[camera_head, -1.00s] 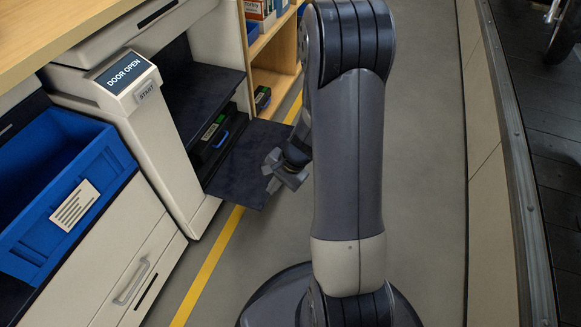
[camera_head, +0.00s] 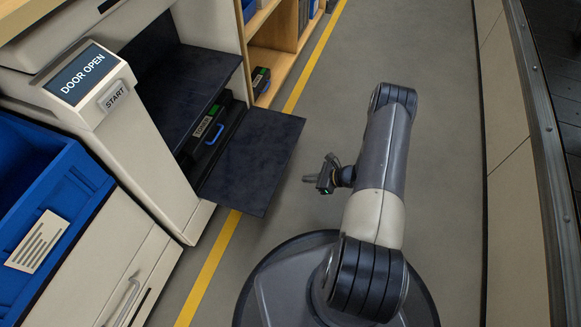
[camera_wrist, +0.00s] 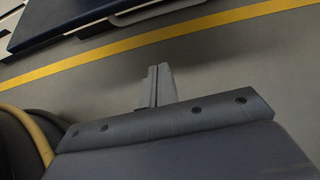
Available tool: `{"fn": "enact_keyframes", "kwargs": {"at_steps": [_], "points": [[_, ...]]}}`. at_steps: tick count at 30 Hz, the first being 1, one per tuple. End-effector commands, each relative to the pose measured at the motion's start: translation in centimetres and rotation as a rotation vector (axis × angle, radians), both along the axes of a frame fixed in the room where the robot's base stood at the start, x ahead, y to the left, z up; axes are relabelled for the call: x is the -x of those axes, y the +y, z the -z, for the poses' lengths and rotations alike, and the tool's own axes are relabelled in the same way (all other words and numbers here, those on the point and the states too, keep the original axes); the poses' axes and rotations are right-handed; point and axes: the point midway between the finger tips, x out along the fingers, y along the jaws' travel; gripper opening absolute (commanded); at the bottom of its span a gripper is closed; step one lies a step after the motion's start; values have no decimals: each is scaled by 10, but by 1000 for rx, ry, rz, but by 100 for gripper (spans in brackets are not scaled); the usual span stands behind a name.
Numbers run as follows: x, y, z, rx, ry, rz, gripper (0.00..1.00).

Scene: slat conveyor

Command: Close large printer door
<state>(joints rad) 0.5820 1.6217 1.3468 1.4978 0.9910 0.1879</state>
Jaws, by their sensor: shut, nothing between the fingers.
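The large printer door (camera_head: 252,160) is a dark flat panel, swung open and jutting out from the white printer (camera_head: 128,160) over the floor. The printer's display (camera_head: 83,74) reads "DOOR OPEN", with a START button (camera_head: 113,96) beside it. My gripper (camera_head: 308,179) is shut and empty, to the right of the door's outer edge and apart from it. In the wrist view my gripper (camera_wrist: 157,88) shows its fingers together over bare floor. A dark blue panel (camera_wrist: 75,20), likely the door, lies at the top left there.
A blue bin (camera_head: 45,190) stands at left and a wooden shelf (camera_head: 275,50) behind. A yellow line (camera_head: 215,265) runs along the floor. The grey aisle is clear up to the conveyor side at right.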

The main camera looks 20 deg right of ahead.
Motion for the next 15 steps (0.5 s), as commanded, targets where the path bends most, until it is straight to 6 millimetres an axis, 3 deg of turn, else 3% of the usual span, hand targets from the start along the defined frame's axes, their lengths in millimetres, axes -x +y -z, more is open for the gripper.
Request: {"fn": "enact_keyframes", "kwargs": {"at_steps": [5,15], "points": [[-4,5,11,-11,3,15,0],[-35,50,49,-8,3,9,0]]}}
